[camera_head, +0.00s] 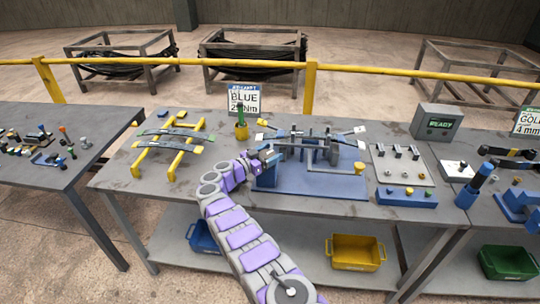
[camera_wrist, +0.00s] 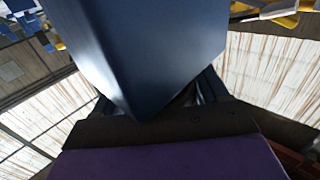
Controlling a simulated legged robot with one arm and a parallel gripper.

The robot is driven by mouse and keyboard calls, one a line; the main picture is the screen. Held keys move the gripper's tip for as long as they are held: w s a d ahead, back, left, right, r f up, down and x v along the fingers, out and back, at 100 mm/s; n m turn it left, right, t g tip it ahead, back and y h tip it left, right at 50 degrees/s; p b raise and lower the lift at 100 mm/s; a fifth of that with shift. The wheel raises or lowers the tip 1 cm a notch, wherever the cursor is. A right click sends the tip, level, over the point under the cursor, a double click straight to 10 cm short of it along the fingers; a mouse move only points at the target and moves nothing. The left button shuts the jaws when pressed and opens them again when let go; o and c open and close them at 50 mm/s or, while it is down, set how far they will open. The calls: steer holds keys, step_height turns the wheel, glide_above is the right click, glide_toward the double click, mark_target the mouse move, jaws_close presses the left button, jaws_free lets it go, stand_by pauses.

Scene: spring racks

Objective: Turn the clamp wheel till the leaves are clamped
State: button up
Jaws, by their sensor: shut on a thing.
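The clamp fixture stands on a blue base plate (camera_head: 315,183) in the middle of the bench. My gripper (camera_head: 268,158) is at the fixture's left end, shut on what appears to be the clamp wheel, mostly hidden by the gripper. In the wrist view a large dark blue block (camera_wrist: 150,45) fills the middle, right in front of the gripper. Whether the leaves are pressed tight cannot be seen.
A yellow stand (camera_head: 172,160) with leaves is at the left. A cup with a green-handled tool (camera_head: 241,130) and a sign reading BLUE (camera_head: 244,98) stand behind my gripper. A READY box (camera_head: 438,122) is at the back right.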

steer(key=shift+a+r, duration=0.15)
steer(key=o, duration=1)
steer(key=shift+w+a, duration=0.1)
steer(key=shift+c, duration=0.2)
steer(key=p+v, duration=0.3)
steer(key=v, duration=1.4)
steer(key=shift+a, duration=0.25)
